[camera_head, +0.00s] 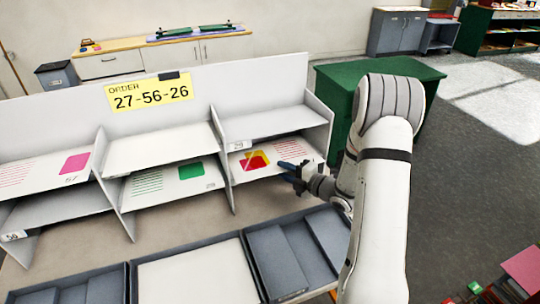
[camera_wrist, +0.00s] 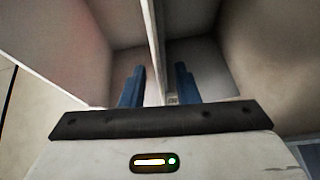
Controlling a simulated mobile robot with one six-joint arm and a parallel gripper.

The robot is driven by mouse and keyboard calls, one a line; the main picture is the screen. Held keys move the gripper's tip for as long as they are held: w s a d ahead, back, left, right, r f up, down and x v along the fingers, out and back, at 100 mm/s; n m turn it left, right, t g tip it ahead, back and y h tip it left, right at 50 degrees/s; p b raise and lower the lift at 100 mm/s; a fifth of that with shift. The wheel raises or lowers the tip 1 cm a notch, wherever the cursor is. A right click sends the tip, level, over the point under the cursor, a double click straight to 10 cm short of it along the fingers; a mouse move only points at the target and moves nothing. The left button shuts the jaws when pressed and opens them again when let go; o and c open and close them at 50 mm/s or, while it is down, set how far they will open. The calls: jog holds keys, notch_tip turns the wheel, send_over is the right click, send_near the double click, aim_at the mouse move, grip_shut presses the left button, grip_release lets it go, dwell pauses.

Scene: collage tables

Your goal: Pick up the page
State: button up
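Another page with a green square (camera_head: 190,171) lies in the lower middle compartment, and one with a pink square (camera_head: 75,163) lies at the left. My gripper (camera_head: 288,172) is at the front of the lower right compartment, over or beside the red and yellow page. In the wrist view its two blue fingers (camera_wrist: 158,85) stand apart, either side of a thin pale edge. Whether that edge is page or shelf board, and whether anything touches it, I cannot tell.
A yellow sign (camera_head: 151,92) on the shelf reads "ORDER 27-56-26". Grey trays (camera_head: 290,258) and a white sheet or tray (camera_head: 195,275) lie in front of the shelf. A green table (camera_head: 330,85) stands behind at the right. Shelf dividers (camera_head: 222,150) flank the compartments.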

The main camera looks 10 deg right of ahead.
jog(key=shift+c, duration=0.5)
grip_shut()
jog(key=shift+r, duration=0.1)
notch_tip(320, 180, up, 7)
jog(key=b, duration=0.2)
jog(key=s+d+b, duration=0.2)
jog(key=s+b, duration=0.3)
jog(key=s, duration=0.5)
jog(key=s+d+b, duration=0.2)
jog(key=s+b, duration=0.4)
jog(key=s, duration=0.3)
jog(key=shift+s, duration=0.35)
